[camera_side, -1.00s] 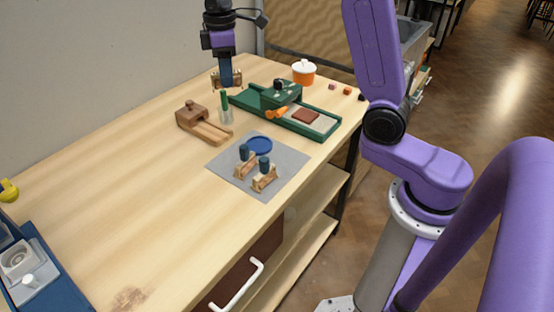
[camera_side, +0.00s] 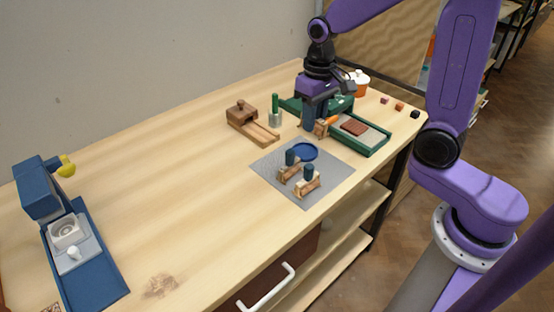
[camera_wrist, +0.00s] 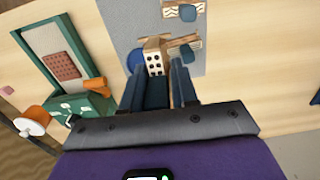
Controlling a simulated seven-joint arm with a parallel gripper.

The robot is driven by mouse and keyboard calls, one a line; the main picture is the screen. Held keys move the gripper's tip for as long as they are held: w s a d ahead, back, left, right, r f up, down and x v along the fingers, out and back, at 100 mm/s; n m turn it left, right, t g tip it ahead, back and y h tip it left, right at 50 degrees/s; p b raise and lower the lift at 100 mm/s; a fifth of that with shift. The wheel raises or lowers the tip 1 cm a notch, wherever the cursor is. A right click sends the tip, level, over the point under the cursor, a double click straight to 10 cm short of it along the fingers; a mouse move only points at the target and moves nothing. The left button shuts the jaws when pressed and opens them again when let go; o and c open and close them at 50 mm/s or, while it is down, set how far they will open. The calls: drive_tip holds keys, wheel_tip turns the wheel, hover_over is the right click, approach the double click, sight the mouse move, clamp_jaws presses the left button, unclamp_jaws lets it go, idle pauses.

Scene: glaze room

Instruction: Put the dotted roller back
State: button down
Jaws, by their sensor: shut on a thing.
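My gripper (camera_side: 308,128) is shut on the dark handle of the dotted roller (camera_side: 321,129). In the wrist view the roller's cream face with black dots (camera_wrist: 154,63) shows between the fingers of my gripper (camera_wrist: 157,88). The side view shows it beside the blue disc, near the green press; its exact height is unclear. The grey mat (camera_side: 270,167) bears a blue disc (camera_side: 305,151) and two other rollers with dark handles, the rear one (camera_side: 289,158) and the front one (camera_side: 309,172). In the wrist view these two have lined patterns.
A green press (camera_side: 372,144) with a brown slab (camera_side: 355,128) and orange handle stands just right of my gripper. A blue machine (camera_side: 88,269) is at far left. The table between is clear.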

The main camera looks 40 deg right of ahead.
drive_tip(key=shift+h, duration=0.3)
drive_tip(key=w+a+f, duration=0.1)
drive_tip(key=w+f, duration=0.1)
drive_tip(key=w, duration=0.2)
drive_tip(key=w+a+f, duration=0.2)
drive_tip(key=w+f, duration=0.1)
drive_tip(key=w, duration=0.1)
drive_tip(key=w+a+f, duration=0.1)
drive_tip(key=w+f, duration=0.2)
drive_tip(key=w, duration=0.1)
drive_tip(key=shift+a, duration=0.15)
drive_tip(key=shift+f, duration=1.5)
drive_tip(key=shift+f, duration=0.6)
drive_tip(key=c, duration=0.9)
unclamp_jaws()
drive_tip(key=shift+o, duration=0.2)
drive_tip(key=shift+r, duration=0.1)
